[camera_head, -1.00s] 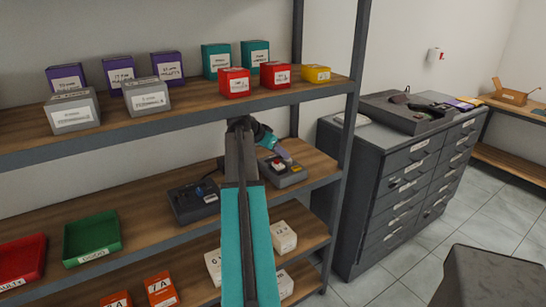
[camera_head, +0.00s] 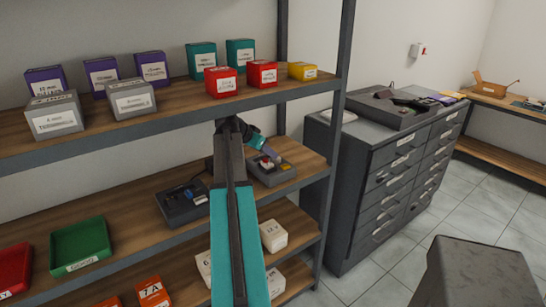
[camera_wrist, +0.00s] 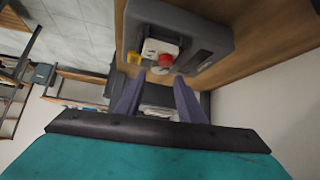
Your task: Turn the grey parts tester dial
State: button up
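A grey device (camera_head: 271,172) with a small red and white control on top sits at the right end of the middle shelf. In the wrist view the same device (camera_wrist: 215,30) fills the upper middle; its round red-and-white knob (camera_wrist: 165,62) sits beside a white block and a yellow spot. My gripper (camera_head: 262,152) is just above and behind this device in the head view. In the wrist view its two purple-grey fingers (camera_wrist: 157,95) are apart with nothing between them, pointing toward the knob and not visibly touching it. I cannot read any label on the device.
A second dark device (camera_head: 183,203) with a blue part stands to the left on the same shelf. A green tray (camera_head: 80,242) is farther left. The upper shelf (camera_head: 165,125) with boxes is close above my arm. A shelf post (camera_head: 337,110) stands to the right.

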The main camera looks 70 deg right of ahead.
jog(key=shift+p+x, duration=0.6)
jog(key=shift+x, duration=2.15)
jog(key=c, duration=0.8)
